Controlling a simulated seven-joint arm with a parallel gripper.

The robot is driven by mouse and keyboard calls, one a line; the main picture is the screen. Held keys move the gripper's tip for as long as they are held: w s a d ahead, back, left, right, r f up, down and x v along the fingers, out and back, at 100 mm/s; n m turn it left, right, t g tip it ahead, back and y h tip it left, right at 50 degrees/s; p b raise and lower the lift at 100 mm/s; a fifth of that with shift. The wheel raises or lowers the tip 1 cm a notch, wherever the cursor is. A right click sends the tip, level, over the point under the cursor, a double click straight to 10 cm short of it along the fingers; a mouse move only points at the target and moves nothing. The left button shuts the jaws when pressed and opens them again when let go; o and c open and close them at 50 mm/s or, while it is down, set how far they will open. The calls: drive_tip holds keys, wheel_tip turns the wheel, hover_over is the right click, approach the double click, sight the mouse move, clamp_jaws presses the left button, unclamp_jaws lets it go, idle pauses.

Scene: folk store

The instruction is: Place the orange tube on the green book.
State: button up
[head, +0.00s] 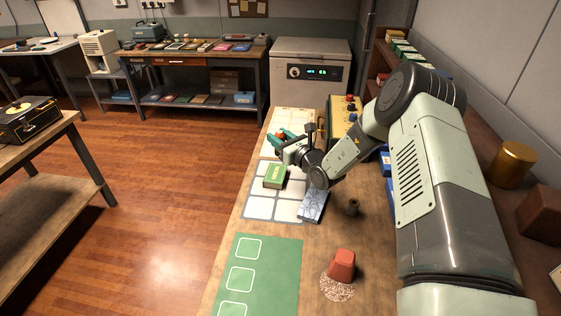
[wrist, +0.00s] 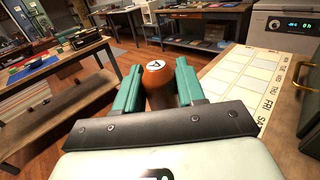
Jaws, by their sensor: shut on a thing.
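My gripper (head: 281,140) has teal fingers and is shut on the orange tube (wrist: 158,88), which has a white end cap with a dark mark. In the wrist view the tube sits between the two fingers (wrist: 157,90). In the head view only a small orange part of it shows at the fingers. The green book (head: 274,175) lies on a white grid sheet on the workbench, just below my gripper in the picture. The gripper is held above the bench, apart from the book.
A blue patterned box (head: 312,206) lies right of the book, near a small dark cup (head: 352,207). A red block (head: 342,265) stands on a speckled round mat. A green mat (head: 262,275) covers the near left bench. A yellow control box (head: 343,118) stands behind.

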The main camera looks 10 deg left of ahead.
drive_tip(key=x, duration=0.2)
hover_over(276, 173)
wheel_tip(276, 173, down, 6)
drive_tip(key=shift+w+a+f, duration=0.1)
drive_tip(key=shift+f, duration=1.65)
drive_tip(key=shift+f, duration=0.2)
drive_tip(key=o, duration=0.8)
